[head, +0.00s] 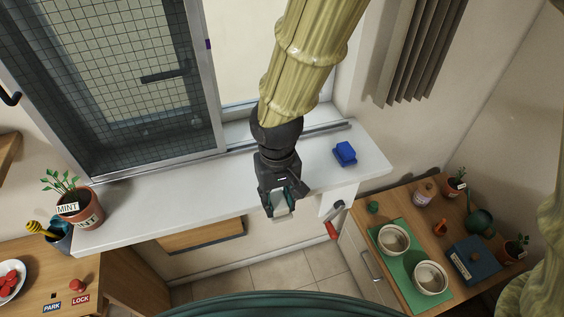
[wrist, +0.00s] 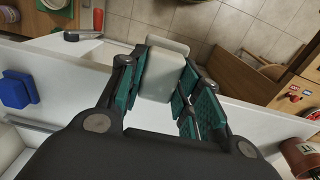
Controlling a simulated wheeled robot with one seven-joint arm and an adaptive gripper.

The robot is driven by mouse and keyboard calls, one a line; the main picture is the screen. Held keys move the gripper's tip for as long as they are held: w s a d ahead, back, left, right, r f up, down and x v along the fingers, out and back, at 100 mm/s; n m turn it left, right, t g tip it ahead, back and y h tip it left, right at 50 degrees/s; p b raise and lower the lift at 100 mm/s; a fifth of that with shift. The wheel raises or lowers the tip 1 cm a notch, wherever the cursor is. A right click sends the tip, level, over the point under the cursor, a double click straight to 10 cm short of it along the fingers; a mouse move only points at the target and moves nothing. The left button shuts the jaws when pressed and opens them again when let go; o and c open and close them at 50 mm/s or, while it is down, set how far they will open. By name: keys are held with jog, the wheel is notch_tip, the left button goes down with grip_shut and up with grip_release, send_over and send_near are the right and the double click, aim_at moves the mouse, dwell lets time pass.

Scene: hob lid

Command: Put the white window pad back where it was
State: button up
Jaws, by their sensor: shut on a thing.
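The white window pad (wrist: 162,72) is a pale block between the teal fingers of my gripper (wrist: 166,95) in the wrist view. In the head view my gripper (head: 282,203) is shut on the pad (head: 280,213), at the front edge of the white window sill (head: 225,180). The fingers hide part of the pad in the head view. I cannot tell how high the pad is held above the sill.
A blue block (head: 344,154) sits on the sill to the right. A potted mint plant (head: 78,206) stands at its left end. A red-handled tool (head: 333,222) is below the sill. The sill between mint and gripper is clear. Bowls (head: 393,240) stand on the right cabinet.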

jog(key=w+p, duration=0.1)
jog(key=w, duration=0.3)
jog(key=w+f+p, duration=0.1)
jog(key=w+p, duration=0.1)
jog(key=w, duration=0.3)
jog(key=w+p, duration=0.2)
jog(key=w, duration=0.3)
jog(key=shift+d+f, duration=0.15)
jog(key=shift+d, duration=0.2)
jog(key=shift+f+p, duration=0.75)
jog(key=shift+f, duration=1.05)
jog(key=shift+f, duration=0.1)
jog(key=o, duration=0.9)
jog(key=shift+r+b, duration=1.7)
jog(key=shift+r, duration=4.4)
